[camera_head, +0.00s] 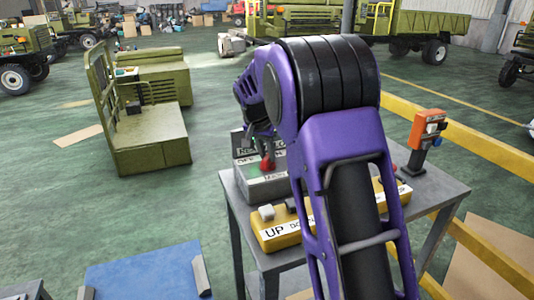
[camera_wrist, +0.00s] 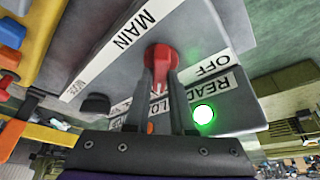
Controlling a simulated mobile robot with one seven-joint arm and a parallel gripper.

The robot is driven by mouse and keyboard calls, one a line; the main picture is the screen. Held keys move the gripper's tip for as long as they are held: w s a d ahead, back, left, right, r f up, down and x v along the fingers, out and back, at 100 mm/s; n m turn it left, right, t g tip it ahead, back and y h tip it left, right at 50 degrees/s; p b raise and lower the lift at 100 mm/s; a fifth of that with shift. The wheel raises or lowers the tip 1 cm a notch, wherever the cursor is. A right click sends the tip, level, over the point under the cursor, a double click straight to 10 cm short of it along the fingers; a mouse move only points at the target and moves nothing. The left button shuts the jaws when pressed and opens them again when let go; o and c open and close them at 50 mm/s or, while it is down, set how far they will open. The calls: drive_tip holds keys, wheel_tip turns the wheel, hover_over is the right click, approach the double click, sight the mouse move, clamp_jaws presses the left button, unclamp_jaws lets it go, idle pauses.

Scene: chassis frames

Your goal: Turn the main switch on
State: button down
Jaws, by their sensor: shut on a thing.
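The main switch is a red rotary knob (camera_wrist: 162,54) on a grey control box (camera_head: 262,188). White labels reading MAIN, OFF and READY surround it and appear upside down in the wrist view. The knob also shows in the head view (camera_head: 268,165). My gripper (camera_wrist: 161,72) is shut on the knob, with one dark finger on each side of it. The knob points roughly between the MAIN and OFF labels. A green lamp (camera_wrist: 203,114) beside the READY label is lit. My arm hides part of the box in the head view.
The box stands on a grey metal table (camera_head: 232,187). A yellow button box (camera_head: 262,229) marked UP sits in front of it. An orange switch box (camera_head: 428,124) on a post stands at the right. Yellow rails (camera_head: 470,146) run behind the table.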

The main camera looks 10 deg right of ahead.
drive_tip(key=c, duration=0.8)
unclamp_jaws()
drive_tip(key=shift+o, duration=0.2)
drive_tip(key=p+v, duration=0.1)
drive_tip(key=v, duration=1.6)
drive_tip(key=shift+r+p, duration=0.25)
drive_tip(key=shift+p, duration=0.15)
